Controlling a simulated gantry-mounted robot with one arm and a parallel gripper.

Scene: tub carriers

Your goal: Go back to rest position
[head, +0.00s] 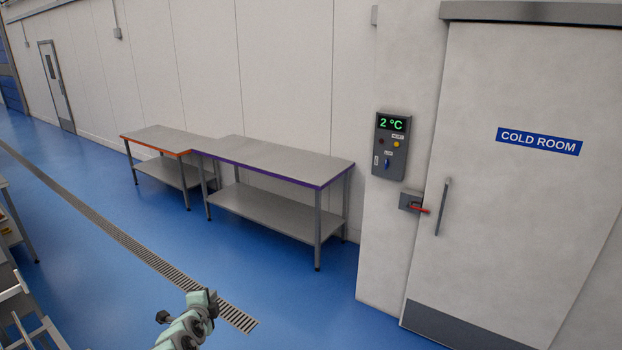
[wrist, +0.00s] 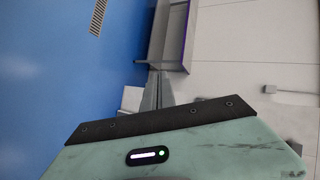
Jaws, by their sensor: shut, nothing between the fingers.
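My gripper (wrist: 156,84) shows in the wrist view, its two grey fingers close together beyond the dark plate of my wrist. It is shut and holds nothing. The fingers point toward the blue floor and the purple-edged table, apart from both as far as I can see. In the head view my pale green arm (head: 190,322) shows at the bottom, low over the floor drain; I cannot make out the fingers there.
A purple-edged steel table (head: 280,161) and an orange-edged one (head: 160,139) stand along the wall, their tops bare. A cold room door (head: 520,190) with a control box (head: 390,145) is at right. Racks (head: 22,312) stand at far left. The blue floor (head: 120,270) between is clear.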

